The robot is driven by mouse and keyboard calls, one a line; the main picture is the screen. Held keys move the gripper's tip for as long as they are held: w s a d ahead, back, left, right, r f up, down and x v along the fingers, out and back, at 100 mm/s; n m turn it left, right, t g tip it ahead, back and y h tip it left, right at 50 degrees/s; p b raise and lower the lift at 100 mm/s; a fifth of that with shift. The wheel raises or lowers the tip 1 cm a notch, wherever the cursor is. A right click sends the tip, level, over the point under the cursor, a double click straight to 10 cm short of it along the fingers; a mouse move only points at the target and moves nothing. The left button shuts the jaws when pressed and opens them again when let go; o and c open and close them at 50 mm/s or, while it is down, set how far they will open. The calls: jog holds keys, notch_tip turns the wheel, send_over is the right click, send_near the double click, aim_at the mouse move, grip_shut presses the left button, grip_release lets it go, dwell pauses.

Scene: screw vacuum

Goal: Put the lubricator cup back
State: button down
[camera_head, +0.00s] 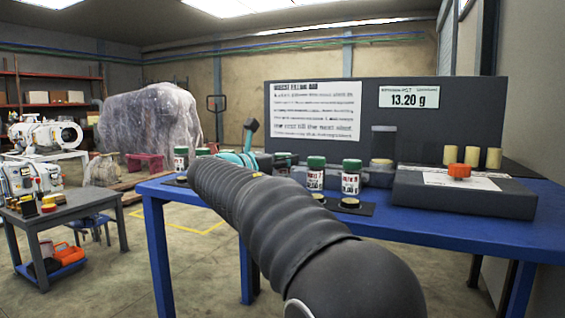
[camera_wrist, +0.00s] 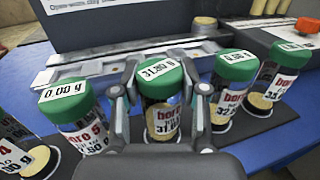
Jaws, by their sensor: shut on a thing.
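The lubricator cups are small clear jars with green lids and white labels. My gripper (camera_wrist: 164,105) is shut on the middle cup (camera_wrist: 161,118) in the wrist view, with one finger on each side; its lid tag seems to read 31.80 g. The cup looks upright; its base is hidden by my gripper, so I cannot tell whether it touches anything below. A cup with a 0.00 g lid tag (camera_wrist: 72,115) stands to its left, and other cups (camera_wrist: 233,90) stand to its right.
Two cups (camera_head: 315,174) stand right of my arm on the blue table (camera_head: 440,240), near dark pads (camera_head: 350,206). A grey box with an orange knob (camera_head: 460,172) is at the right. A panel with a 13.20 g readout (camera_head: 409,97) stands behind. Neighbouring cups are close to my fingers.

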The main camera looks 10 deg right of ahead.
jog(key=shift+f, duration=0.1)
jog(key=c, duration=0.6)
grip_release()
jog(key=p+v, duration=0.1)
jog(key=v, duration=1.1)
